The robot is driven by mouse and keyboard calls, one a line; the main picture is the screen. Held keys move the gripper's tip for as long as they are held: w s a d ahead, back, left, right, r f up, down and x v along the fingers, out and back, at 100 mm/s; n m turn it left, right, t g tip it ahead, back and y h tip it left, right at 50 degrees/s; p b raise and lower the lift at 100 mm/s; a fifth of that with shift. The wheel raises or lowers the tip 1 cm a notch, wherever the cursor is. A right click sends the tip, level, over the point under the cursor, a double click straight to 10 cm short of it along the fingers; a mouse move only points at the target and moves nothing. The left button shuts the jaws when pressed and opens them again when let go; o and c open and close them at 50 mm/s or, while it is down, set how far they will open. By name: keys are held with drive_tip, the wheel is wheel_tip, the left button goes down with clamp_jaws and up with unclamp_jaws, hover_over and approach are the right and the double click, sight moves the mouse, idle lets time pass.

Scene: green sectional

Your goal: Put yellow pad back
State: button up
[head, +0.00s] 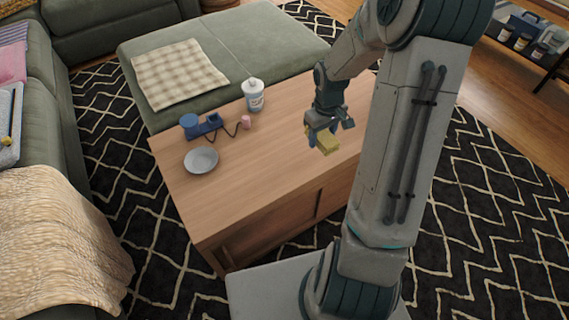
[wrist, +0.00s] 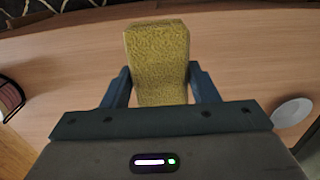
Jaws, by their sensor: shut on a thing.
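The yellow pad (head: 326,142) is a small textured block held in my gripper (head: 322,132) above the right part of the wooden table (head: 255,185). In the wrist view the yellow pad (wrist: 158,58) stands out between the two dark fingers of my gripper (wrist: 160,82), which are shut on its sides. The pad appears raised above the tabletop, though the exact gap is hard to tell.
A green ottoman (head: 220,50) stands behind. The table's front middle is clear. A shelf with containers (head: 522,35) is at upper right.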

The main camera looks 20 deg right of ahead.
drive_tip(key=b, duration=0.4)
hover_over(285, 163)
wheel_tip(285, 163, down, 6)
drive_tip(key=shift+f, duration=0.2)
drive_tip(key=shift+f+b, duration=0.95)
drive_tip(key=shift+f, duration=1)
drive_tip(key=shift+f, duration=0.1)
drive_tip(key=shift+f, duration=0.15)
drive_tip(key=o, duration=1)
drive_tip(key=shift+c, duration=0.2)
